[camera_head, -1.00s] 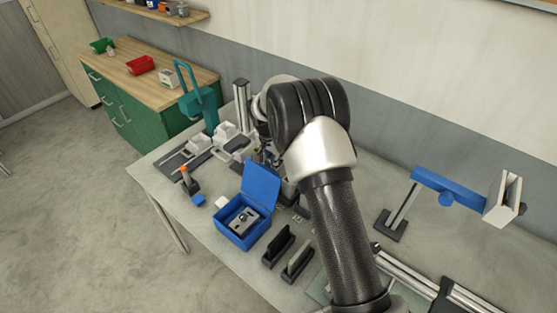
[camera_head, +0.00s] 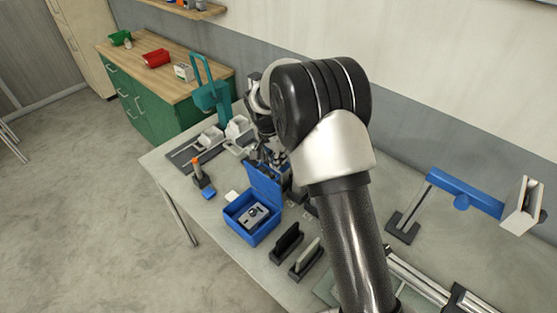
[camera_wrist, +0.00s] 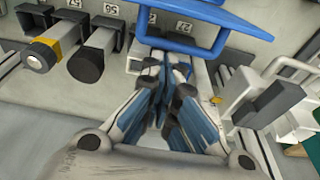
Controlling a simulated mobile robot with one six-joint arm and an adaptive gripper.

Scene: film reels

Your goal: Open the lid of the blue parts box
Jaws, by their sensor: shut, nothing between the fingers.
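The blue parts box (camera_head: 235,222) stands on the bench in the head view. Its lid (camera_head: 264,187) is raised, standing up along the box's back edge, and the inside is exposed. A grey part with a dark round knob (camera_head: 253,215) lies in the box. My gripper (camera_head: 277,160) is just behind the raised lid, partly hidden by the lid and my arm. In the wrist view my gripper (camera_wrist: 165,75) is shut and empty. A blue panel with a loop (camera_wrist: 215,12), apparently the lid, is just beyond the fingertips; I cannot tell whether they touch.
Two dark upright holders (camera_head: 287,243) stand right of the box. An orange-topped tool (camera_head: 198,172) and a small blue block (camera_head: 209,194) stand to its left. A teal press (camera_head: 211,97) is behind. A blue-armed stand (camera_head: 462,193) is at the right.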

